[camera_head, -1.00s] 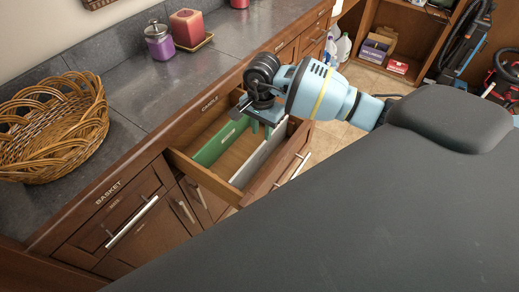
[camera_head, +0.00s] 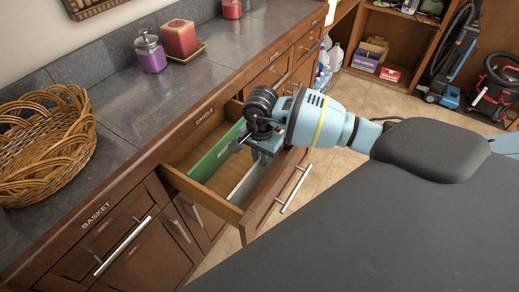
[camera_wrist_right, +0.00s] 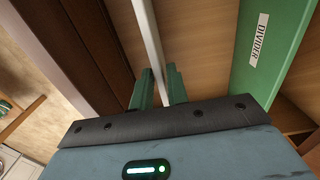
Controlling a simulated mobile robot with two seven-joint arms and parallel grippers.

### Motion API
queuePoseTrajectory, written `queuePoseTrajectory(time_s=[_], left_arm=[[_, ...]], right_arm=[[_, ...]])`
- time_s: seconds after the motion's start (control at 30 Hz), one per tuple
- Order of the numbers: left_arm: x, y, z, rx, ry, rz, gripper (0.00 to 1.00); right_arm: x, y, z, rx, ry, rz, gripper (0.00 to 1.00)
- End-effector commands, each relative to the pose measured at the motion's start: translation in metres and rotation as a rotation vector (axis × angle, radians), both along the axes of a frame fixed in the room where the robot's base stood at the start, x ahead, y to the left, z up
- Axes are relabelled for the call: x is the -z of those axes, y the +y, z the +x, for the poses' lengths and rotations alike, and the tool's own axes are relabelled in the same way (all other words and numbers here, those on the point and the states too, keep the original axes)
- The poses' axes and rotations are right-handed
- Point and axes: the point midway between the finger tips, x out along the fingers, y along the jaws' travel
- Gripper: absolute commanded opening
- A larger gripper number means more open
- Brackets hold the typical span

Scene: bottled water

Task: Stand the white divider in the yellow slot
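The white divider (camera_head: 243,187) stands on edge inside the open drawer marked CANDLE (camera_head: 178,183), near its front panel. In the right wrist view, the white divider (camera_wrist_right: 147,30) runs between the two green fingers of my right gripper (camera_wrist_right: 159,85). They sit close against both sides, so the gripper looks shut on it. In the head view my right gripper (camera_head: 262,150) is over the drawer, at the divider's far part. A green divider (camera_head: 215,155) stands along the drawer's back side; its DIVIDER label shows in the wrist view. I cannot see the yellow slot or my left gripper.
The grey countertop (camera_head: 145,105) behind the drawer holds a wicker basket (camera_head: 45,150), a purple jar (camera_head: 150,55) and a red candle (camera_head: 180,38). Closed drawers with metal handles flank the open one. Boxes and vacuum cleaners stand at the far right.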

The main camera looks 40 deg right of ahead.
Motion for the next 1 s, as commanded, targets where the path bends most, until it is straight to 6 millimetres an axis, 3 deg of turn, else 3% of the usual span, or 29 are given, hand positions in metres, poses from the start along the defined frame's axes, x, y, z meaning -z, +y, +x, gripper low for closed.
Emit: queuePoseTrajectory(time_s=[0.03, 0.1, 0.37, 1.0], left_arm=[[0.000, 0.000, 0.000, 0.000, 0.000, 0.000, 0.36], [0.000, 0.000, 0.000, 0.000, 0.000, 0.000, 0.36], [0.001, 0.000, -0.001, 0.000, 0.004, 0.001, 0.36], [-0.017, 0.000, 0.012, 0.000, -0.034, 0.001, 0.36]], right_arm=[[0.000, 0.000, 0.000, 0.000, 0.000, 0.000, 0.09], [0.000, 0.000, 0.000, 0.000, 0.000, 0.000, 0.00], [-0.002, 0.000, 0.000, 0.000, -0.001, 0.000, 0.00], [-0.031, 0.000, 0.001, 0.000, -0.003, 0.000, 0.00]])
